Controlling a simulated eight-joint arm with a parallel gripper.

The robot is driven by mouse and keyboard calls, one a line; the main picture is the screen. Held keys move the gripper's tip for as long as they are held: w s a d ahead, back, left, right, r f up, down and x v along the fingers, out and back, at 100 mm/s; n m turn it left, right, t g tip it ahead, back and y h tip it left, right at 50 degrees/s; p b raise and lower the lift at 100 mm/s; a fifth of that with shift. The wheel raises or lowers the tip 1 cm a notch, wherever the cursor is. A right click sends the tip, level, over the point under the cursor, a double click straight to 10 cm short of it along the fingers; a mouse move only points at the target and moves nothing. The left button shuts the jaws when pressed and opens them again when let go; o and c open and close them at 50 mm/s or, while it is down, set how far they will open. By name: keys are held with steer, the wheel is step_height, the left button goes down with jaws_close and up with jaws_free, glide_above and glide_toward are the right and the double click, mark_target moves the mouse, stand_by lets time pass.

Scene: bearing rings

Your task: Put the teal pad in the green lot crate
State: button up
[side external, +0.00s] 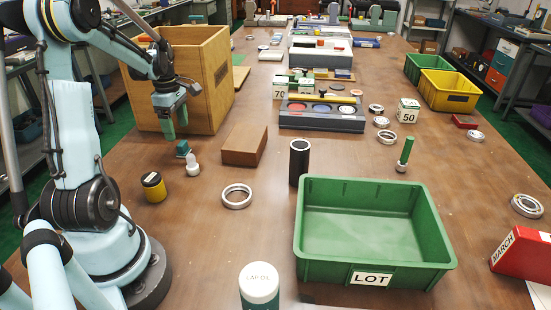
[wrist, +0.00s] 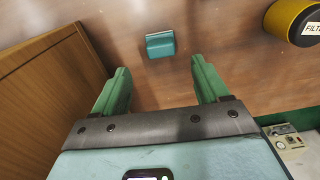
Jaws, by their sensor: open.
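The teal pad (side external: 182,148) is a small block on the brown table, just in front of the wooden box. In the wrist view the teal pad (wrist: 160,45) lies beyond the fingertips and roughly between their lines. My gripper (side external: 175,125) has green fingers and hangs above the pad, apart from it. In the wrist view my gripper (wrist: 157,80) is open, with nothing between its fingers. The green lot crate (side external: 372,265) stands at the front right of the table, labelled LOT, and looks empty.
A wooden box (side external: 214,75) stands close beside my gripper. A white knobbed piece (side external: 193,168), a yellow-and-black tin (side external: 153,187), a brown block (side external: 245,145), a metal ring (side external: 237,196) and a black cylinder (side external: 299,162) lie around the pad and towards the crate.

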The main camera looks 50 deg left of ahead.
mark_target(182, 142)
steer(key=shift+w+d+f, duration=0.1)
steer(key=shift+d+f, duration=0.05)
steer(key=shift+f, duration=1.5)
steer(key=shift+w+d+f, duration=0.1)
steer(key=shift+d+f, duration=0.05)
steer(key=shift+f, duration=1.45)
steer(key=c, duration=1.2)
steer(key=shift+r, duration=0.15)
